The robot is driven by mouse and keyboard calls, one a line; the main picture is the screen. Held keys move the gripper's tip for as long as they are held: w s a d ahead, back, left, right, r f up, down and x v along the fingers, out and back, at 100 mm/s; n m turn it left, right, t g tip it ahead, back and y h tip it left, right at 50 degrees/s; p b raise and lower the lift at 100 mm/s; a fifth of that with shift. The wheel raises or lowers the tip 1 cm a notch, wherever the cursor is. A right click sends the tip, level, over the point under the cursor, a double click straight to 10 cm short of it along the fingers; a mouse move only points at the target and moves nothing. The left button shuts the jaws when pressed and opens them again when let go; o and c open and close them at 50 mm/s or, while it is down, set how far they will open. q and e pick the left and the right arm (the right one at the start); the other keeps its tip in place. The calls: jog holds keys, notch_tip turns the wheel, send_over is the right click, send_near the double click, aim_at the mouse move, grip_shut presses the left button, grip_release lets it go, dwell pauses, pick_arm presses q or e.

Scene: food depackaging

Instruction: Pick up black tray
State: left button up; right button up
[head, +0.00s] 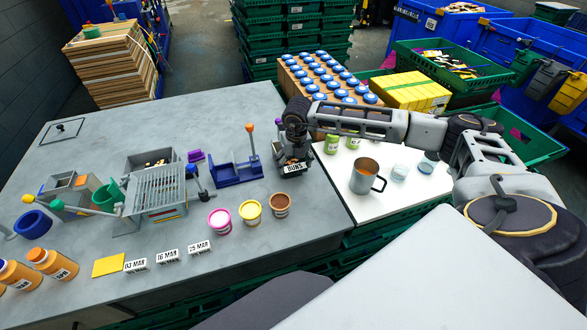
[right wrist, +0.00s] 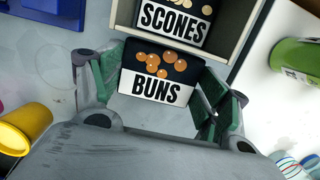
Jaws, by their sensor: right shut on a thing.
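A small black tray (right wrist: 187,74) with round orange-brown buns and a white label reading BUNS is between the two green-padded fingers of my right gripper (right wrist: 165,84). In the head view my right gripper (head: 294,150) is at the right end of the grey counter, and the BUNS label of the tray (head: 293,168) shows just below it. The gripper is shut on the tray. I cannot tell whether the tray is clear of the surface beneath it. My left gripper is not in view.
A SCONES tray (right wrist: 172,32) sits in a holder just beyond the BUNS tray. Blue-purple apparatus (head: 237,171) stands left of the gripper. Brown (head: 280,205), yellow (head: 250,212) and pink (head: 220,222) tubs stand in front. A steel mug (head: 366,177) and green jars are right.

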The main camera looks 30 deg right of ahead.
aim_at(293, 164)
notch_tip(293, 164, up, 4)
jog(key=shift+s+f+b, duration=0.1)
jog(key=shift+b, duration=0.4)
jog(key=s+a+b, duration=0.1)
jog(key=s, duration=0.6)
jog(key=s+a+b, duration=0.1)
jog(key=s, duration=0.3)
jog(key=shift+a+b, duration=0.3)
jog(key=shift+a, duration=0.05)
pick_arm(q)
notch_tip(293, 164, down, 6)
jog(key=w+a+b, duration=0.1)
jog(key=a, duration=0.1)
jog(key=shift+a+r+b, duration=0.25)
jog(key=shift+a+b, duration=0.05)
jog(key=shift+b, duration=0.05)
pick_arm(e)
jog(key=s+a, duration=0.1)
jog(key=s, duration=0.6)
jog(key=shift+s+a, duration=0.2)
jog(key=shift+a, duration=0.2)
jog(key=shift+s, duration=0.1)
